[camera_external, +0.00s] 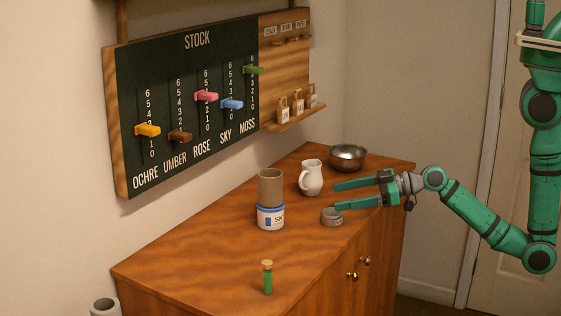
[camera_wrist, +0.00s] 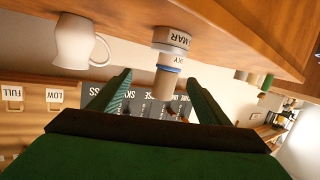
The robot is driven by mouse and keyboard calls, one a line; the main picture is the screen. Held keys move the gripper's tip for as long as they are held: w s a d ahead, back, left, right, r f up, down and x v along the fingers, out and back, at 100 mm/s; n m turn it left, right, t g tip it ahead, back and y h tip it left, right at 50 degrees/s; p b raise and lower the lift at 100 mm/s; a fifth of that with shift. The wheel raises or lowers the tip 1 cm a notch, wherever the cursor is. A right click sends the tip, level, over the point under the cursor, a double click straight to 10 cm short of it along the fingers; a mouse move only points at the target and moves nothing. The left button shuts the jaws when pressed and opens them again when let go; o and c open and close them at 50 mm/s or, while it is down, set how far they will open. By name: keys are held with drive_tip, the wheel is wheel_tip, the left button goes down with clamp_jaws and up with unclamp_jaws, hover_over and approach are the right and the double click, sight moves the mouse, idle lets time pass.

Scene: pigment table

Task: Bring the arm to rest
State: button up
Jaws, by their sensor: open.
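My green arm (camera_external: 485,215) reaches in from the right over the cabinet top. My gripper (camera_external: 338,196) is open, its two fingers pointing left toward the jar and spread apart with nothing between them. The lower finger is just above a small grey tin (camera_external: 332,216) in the outside view. In the wrist view, which is upside down, my gripper (camera_wrist: 160,84) shows both fingers spread. Beyond them stand the grey tin (camera_wrist: 172,38) and the SKY jar with a tan cylinder (camera_wrist: 167,82) on it.
The white SKY jar (camera_external: 271,218), white pitcher (camera_external: 311,178) and metal bowl (camera_external: 348,157) stand on the cabinet top (camera_external: 190,265). A corked green vial (camera_external: 267,278) stands near the front edge. The STOCK board (camera_external: 190,110) hangs on the wall. The top's left part is clear.

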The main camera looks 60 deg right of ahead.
drive_tip(key=s+d+f+m+t+h, duration=0.1)
drive_tip(key=s+d+f+m+h, duration=0.15)
drive_tip(key=s, duration=0.25)
drive_tip(key=s+d+f+m+h, duration=0.1)
drive_tip(key=s+d+f, duration=0.3)
drive_tip(key=s, duration=0.2)
drive_tip(key=s+d+m+h, duration=0.1)
drive_tip(key=s+d, duration=0.2)
drive_tip(key=s, duration=0.7)
drive_tip(key=s+d+r+m+h, duration=0.1)
drive_tip(key=s+d, duration=0.3)
drive_tip(key=s, duration=0.7)
drive_tip(key=shift+s+m+t+h, duration=0.15)
drive_tip(key=shift+m+t+h, duration=0.2)
drive_tip(key=shift+h, duration=0.3)
